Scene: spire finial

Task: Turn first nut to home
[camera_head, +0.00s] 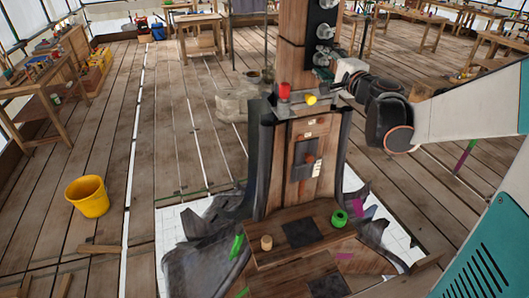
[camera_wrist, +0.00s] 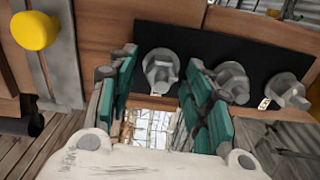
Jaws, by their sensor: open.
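A black plate (camera_head: 313,42) on the wooden post carries three grey metal nuts in a column: the lowest (camera_head: 321,58), the middle (camera_head: 323,32) and the top one (camera_head: 327,4). No label shows which is first. In the wrist view, the nut nearest the yellow knob (camera_wrist: 161,70) appears in the gap between my teal fingertips. My gripper (camera_wrist: 163,75) is open, with space on both sides of that nut. The middle nut (camera_wrist: 231,83) is just outside the right finger, and the far nut (camera_wrist: 289,91) is further right. Contact with the plate cannot be told.
Below the plate, a grey bracket (camera_head: 287,108) carries a red cup (camera_head: 285,90) and a yellow knob (camera_head: 310,99). A wooden base step (camera_head: 275,254) holds a green ring (camera_head: 339,218). A yellow bucket (camera_head: 87,196) stands on the open floor at left.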

